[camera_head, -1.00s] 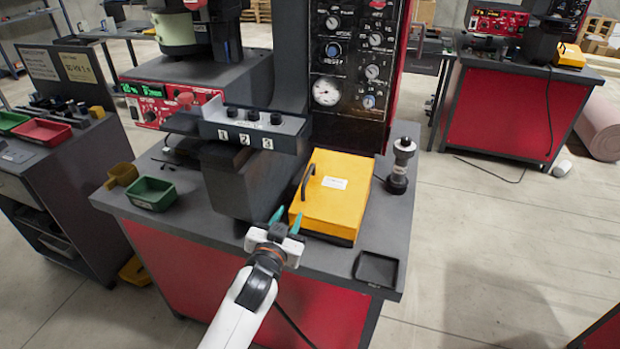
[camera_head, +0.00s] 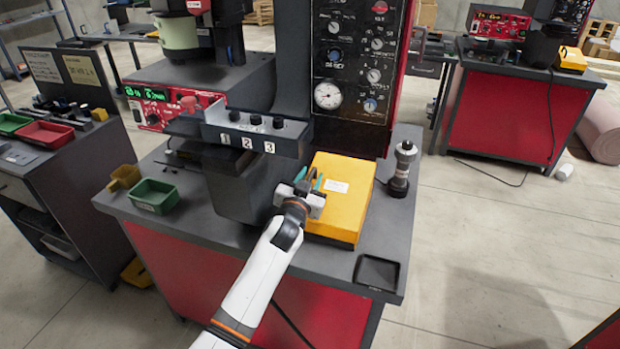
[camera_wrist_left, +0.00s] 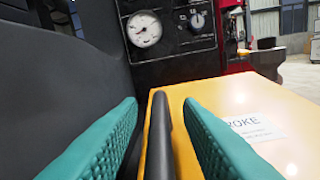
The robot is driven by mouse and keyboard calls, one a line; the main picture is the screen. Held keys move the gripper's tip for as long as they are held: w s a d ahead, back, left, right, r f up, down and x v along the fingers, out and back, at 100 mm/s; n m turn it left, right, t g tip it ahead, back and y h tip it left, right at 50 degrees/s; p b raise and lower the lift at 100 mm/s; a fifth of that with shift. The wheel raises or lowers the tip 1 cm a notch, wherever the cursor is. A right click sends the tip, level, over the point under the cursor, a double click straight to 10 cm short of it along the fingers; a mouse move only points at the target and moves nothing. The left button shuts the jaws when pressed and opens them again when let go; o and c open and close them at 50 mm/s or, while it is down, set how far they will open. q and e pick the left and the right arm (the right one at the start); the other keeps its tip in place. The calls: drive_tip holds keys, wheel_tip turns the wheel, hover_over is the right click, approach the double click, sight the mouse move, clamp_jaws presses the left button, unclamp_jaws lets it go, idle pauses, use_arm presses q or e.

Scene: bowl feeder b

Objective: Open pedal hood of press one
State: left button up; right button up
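The yellow pedal hood (camera_head: 344,190) sits shut on the grey press bench in front of the press one panel (camera_head: 350,70). It also shows in the left wrist view (camera_wrist_left: 250,95). Its black handle (camera_wrist_left: 160,135) runs along its left side and lies between the teal fingers of my left gripper (camera_wrist_left: 160,140). The fingers are open, with gaps visible on both sides of the handle. In the head view my left gripper (camera_head: 306,180) covers much of the handle. My right gripper is not in view.
A black and silver cylinder (camera_head: 402,168) stands right of the hood. A small black tray (camera_head: 377,271) lies at the front right corner. A green bin (camera_head: 155,196) is at left. The press column and numbered button box (camera_head: 250,131) stand close left of the hood.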

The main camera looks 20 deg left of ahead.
use_arm(q)
drive_tip(key=shift+w, duration=0.1)
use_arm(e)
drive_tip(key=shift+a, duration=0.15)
use_arm(q)
clamp_jaws()
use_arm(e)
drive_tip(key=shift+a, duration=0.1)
